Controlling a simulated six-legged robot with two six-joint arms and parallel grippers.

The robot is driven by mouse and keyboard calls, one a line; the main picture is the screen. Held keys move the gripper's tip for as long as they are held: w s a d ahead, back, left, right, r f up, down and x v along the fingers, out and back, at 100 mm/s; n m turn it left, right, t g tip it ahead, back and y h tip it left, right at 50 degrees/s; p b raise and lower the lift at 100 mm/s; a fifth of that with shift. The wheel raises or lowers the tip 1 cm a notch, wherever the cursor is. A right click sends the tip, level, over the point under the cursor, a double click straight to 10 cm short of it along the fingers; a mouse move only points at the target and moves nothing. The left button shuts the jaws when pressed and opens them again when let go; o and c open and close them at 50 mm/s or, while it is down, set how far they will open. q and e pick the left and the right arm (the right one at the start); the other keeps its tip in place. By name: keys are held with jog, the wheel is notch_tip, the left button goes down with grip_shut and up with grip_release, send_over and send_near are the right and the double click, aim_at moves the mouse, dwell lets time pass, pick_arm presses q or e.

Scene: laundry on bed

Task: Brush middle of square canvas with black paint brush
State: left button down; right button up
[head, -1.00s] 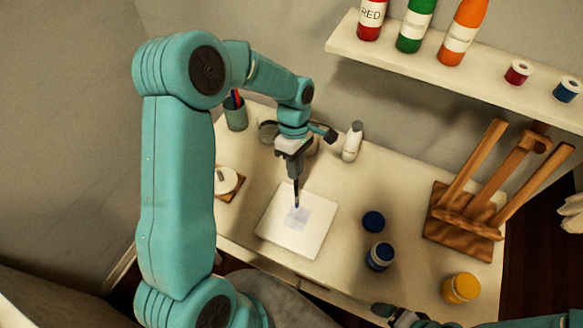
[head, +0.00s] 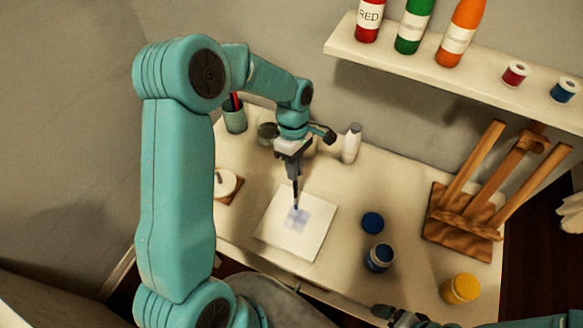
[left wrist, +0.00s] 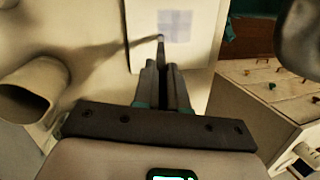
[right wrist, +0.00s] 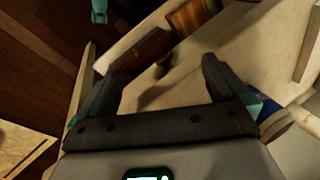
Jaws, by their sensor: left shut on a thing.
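The square white canvas (head: 282,240) lies flat on the table, with a pale blue-violet patch at its middle. It also shows in the left wrist view (left wrist: 200,50). My left gripper (head: 293,160) is above the canvas, shut on the black paint brush (head: 296,192). The brush points down and its tip is at the patch; in the left wrist view the brush tip (left wrist: 161,40) shows at the patch's lower left edge. I cannot tell how firmly it touches. My right gripper (right wrist: 160,95) is open and empty; in the head view its arm shows at the bottom right.
An open blue paint jar (head: 380,257) and its lid (head: 372,222) stand right of the canvas, with a yellow jar (head: 461,288) beyond. A wooden easel (head: 470,205) stands at right. A white bottle (head: 352,143) and a brush cup (head: 235,115) are behind. A shelf (head: 430,75) holds paints above.

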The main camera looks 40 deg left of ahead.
pick_arm(q)
jog(key=shift+w+r+p, duration=0.25)
jog(key=shift+w+p, duration=0.1)
jog(key=shift+p, duration=0.25)
notch_tip(320, 180, up, 5)
jog(key=p, duration=0.4)
jog(key=shift+r, duration=0.2)
pick_arm(e)
notch_tip(320, 180, up, 3)
jog(key=shift+s+g, duration=0.1)
jog(key=shift+g, duration=0.2)
pick_arm(q)
jog(key=shift+w, duration=0.15)
